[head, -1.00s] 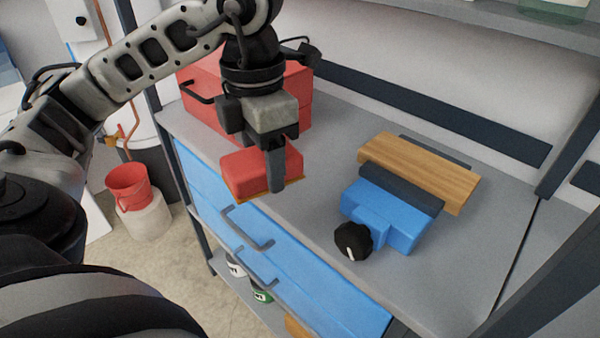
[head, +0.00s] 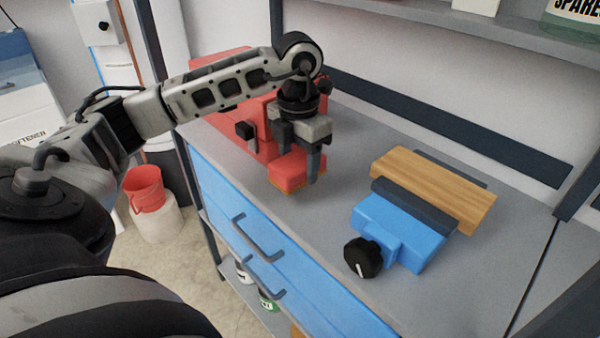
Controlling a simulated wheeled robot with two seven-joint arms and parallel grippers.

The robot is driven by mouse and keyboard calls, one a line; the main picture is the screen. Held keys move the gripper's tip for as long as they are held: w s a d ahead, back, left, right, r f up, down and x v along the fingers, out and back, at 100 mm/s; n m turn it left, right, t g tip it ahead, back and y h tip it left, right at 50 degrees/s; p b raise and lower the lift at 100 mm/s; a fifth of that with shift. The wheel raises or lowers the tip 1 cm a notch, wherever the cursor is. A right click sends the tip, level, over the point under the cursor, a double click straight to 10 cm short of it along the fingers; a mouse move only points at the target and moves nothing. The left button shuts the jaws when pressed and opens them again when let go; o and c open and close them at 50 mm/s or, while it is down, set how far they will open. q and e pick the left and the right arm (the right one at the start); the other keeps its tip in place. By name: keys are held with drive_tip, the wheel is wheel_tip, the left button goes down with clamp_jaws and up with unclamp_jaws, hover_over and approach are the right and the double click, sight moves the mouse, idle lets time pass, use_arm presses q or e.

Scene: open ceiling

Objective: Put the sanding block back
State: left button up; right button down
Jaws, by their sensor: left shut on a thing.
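The sanding block (head: 290,173) is a red block with a thin tan underside. My left gripper (head: 313,172) is shut on it, fingers pointing down, over the grey workbench top (head: 360,140). The block is at or just above the bench surface; I cannot tell whether it touches. It is in front of the red toolbox (head: 258,140), which the arm and gripper partly hide. My right gripper is not in view.
A blue vise (head: 400,228) with a black knob (head: 363,257) and a wooden board (head: 432,180) stands right of the block. Bench top between them is clear. Blue drawers (head: 235,205) are below the front edge.

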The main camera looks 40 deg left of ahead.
sight(300, 175)
use_arm(q)
drive_tip(key=shift+w+a+f, duration=0.1)
drive_tip(key=shift+w+f, duration=0.15)
drive_tip(key=shift+f, duration=0.05)
wheel_tip(300, 175, down, 2)
drive_tip(key=shift+w+a+f+p, duration=0.15)
drive_tip(key=shift+f+p, duration=0.05)
drive_tip(key=shift+p, duration=0.1)
drive_tip(key=shift+f, duration=0.55)
drive_tip(key=shift+f, duration=0.25)
drive_tip(key=o, duration=1)
drive_tip(key=shift+c, duration=0.2)
drive_tip(key=shift+r, duration=0.2)
